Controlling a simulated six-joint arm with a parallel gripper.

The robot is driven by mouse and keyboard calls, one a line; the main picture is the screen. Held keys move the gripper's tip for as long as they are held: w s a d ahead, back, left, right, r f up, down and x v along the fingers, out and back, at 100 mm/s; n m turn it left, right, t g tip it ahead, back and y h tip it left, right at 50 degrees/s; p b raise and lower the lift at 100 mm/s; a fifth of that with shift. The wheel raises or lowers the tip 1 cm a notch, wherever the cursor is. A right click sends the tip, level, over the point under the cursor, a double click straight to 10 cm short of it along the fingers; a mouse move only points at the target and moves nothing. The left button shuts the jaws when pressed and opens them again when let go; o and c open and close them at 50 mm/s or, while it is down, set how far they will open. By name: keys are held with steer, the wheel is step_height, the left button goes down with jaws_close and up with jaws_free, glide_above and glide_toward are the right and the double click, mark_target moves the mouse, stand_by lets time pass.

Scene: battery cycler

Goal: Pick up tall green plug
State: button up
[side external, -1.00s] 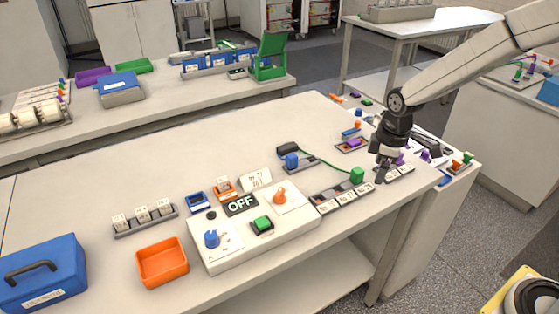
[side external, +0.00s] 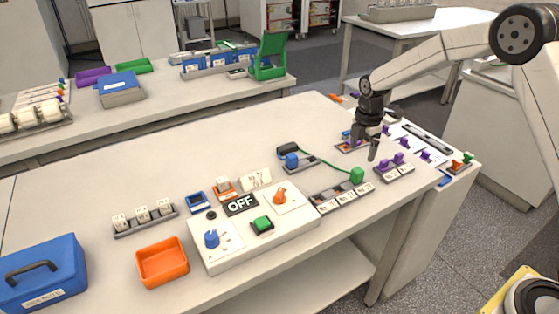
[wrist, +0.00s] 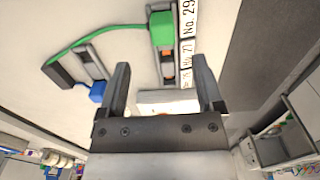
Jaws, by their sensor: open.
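A green block-shaped plug (side external: 357,175) stands at the right end of a labelled rack, with a green cable running to a black piece (side external: 288,149). In the wrist view the green plug (wrist: 161,30) is beyond my fingertips, near the top. A smaller green piece (side external: 469,157) stands on a tray at the far right; I cannot tell which green one is the tall plug. My gripper (side external: 364,148) is open and empty above the table, behind the cabled plug in the side view. Its two fingers (wrist: 160,66) are spread apart in the wrist view.
A rack with purple plugs (side external: 395,165) is right of the cabled plug. A blue connector (side external: 292,160) sits to its left. The OFF control box (side external: 225,250) and an orange tray (side external: 162,262) are at front. The table's left-middle is clear.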

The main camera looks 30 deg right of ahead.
mark_target(358, 170)
steer(key=shift+f, duration=1.3)
steer(key=shift+f, duration=0.1)
steer(key=shift+s+a+f, duration=0.15)
steer(key=shift+f, duration=2.3)
steer(key=shift+c, duration=0.2)
jaws_close()
steer(key=shift+r, duration=0.15)
